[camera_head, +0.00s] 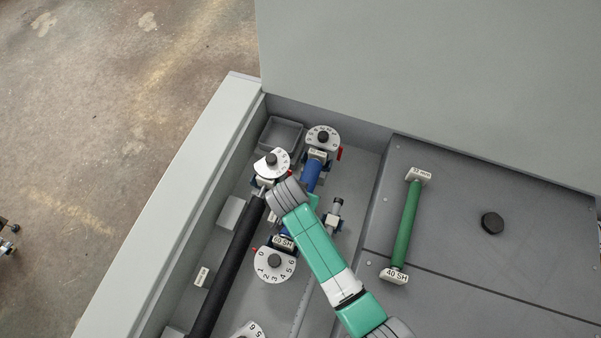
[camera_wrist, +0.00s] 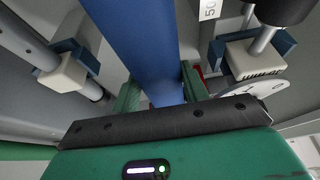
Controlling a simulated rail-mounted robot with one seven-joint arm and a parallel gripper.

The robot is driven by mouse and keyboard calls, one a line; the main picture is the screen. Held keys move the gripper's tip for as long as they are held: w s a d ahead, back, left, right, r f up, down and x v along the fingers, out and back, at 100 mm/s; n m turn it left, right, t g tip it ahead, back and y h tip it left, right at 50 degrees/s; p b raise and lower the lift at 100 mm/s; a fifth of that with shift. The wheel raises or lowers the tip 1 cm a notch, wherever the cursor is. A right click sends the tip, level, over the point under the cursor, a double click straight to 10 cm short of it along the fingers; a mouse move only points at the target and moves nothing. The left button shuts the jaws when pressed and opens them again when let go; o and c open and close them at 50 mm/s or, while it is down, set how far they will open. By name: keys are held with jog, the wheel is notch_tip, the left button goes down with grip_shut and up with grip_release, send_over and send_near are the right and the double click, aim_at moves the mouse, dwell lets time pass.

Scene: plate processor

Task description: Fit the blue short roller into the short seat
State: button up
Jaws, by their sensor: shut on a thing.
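The blue short roller (camera_head: 311,176) lies slantwise in the machine bay, between an upper dial (camera_head: 322,137) and a lower dial (camera_head: 274,263). A "50 SH" label (camera_head: 283,241) shows at its lower end. My gripper (camera_wrist: 162,92) is shut on the blue roller (camera_wrist: 135,40), with one green finger on each side. In the head view, my arm and wrist hide the roller's middle. Blue-sided seat brackets show in the wrist view, one at the right (camera_wrist: 250,50) and one at the left (camera_wrist: 66,70). I cannot tell whether the roller's ends rest in their seat.
A long black roller (camera_head: 228,275) runs along the left of the bay. A green roller (camera_head: 406,225) with a "40 SH" label lies on the grey deck at right, near a black knob (camera_head: 492,223). An empty tray (camera_head: 281,134) sits in the bay's top corner.

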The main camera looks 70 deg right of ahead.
jog(key=shift+f, duration=0.55)
jog(key=shift+f, duration=0.1)
jog(key=shift+f, duration=0.15)
jog(key=o, duration=1.4)
jog(key=shift+r, duration=0.2)
jog(key=v, duration=1.2)
jog(key=shift+p, duration=0.4)
